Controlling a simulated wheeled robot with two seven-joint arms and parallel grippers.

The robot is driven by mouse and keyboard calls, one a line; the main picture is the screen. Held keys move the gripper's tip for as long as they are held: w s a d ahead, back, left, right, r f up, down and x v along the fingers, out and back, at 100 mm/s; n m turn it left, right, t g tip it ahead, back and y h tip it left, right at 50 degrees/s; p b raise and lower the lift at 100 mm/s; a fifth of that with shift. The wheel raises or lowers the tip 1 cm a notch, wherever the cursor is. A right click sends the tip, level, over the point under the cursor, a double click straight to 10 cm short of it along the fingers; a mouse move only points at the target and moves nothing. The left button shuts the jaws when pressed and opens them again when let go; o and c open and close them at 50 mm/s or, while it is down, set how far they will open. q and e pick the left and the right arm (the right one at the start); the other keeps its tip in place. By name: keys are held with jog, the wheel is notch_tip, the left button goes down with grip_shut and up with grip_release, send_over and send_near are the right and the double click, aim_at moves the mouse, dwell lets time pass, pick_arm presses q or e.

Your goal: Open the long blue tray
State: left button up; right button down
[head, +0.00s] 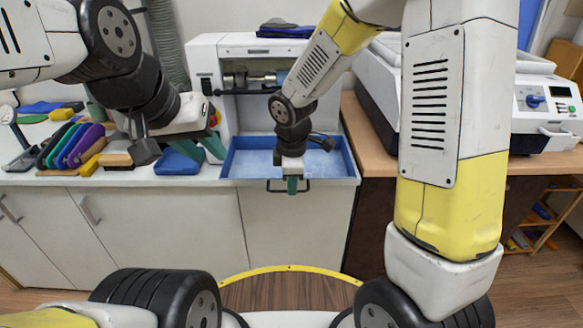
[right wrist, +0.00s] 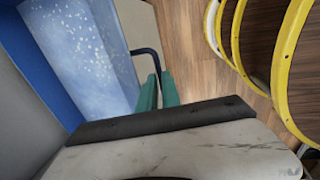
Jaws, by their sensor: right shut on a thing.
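The long blue tray (head: 340,166) is a drawer with blue walls and a pale speckled floor, set low in the white machine; it extends out over the white cabinet front. A dark bar handle (head: 304,186) is on its front. My right gripper (head: 292,186) is at the handle with its green fingers closed on it. In the right wrist view the green fingers (right wrist: 157,92) meet around the dark handle (right wrist: 150,55), beside the tray's speckled floor (right wrist: 85,40). My left gripper (head: 212,142) is above the counter left of the tray; its green fingers appear apart, with nothing seen between them.
The white machine (head: 210,58) stands behind the tray. A white device with a blue knob (head: 540,105) stands on the wooden table at right. The floor before the cabinet is clear.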

jog(key=c, duration=1.8)
grip_release()
jog(key=r, duration=0.2)
jog(key=s+r, duration=0.1)
jog(key=r, duration=0.4)
jog(key=shift+s+r, duration=0.15)
jog(key=shift+r, duration=0.2)
jog(key=s+d+r+m+t, duration=0.1)
jog(key=s+d+r+m, duration=0.3)
jog(key=m, duration=0.2)
jog(key=s+d+r+m+t+y, duration=0.1)
jog(key=s+d+r+m, duration=0.3)
jog(key=s+d+m, duration=0.1)
jog(key=s+d+r+m+t+y, duration=0.1)
jog(key=s+d+r+m+t, duration=0.1)
jog(key=s+d+r+m, duration=0.2)
jog(key=shift+s+d+r+m, duration=0.1)
jog(key=shift+s+r+m, duration=0.1)
jog(key=shift+m, duration=0.45)
jog(key=shift+s+d+r+m, duration=0.1)
jog(key=shift+s+m, duration=0.05)
jog(key=shift+m, duration=0.5)
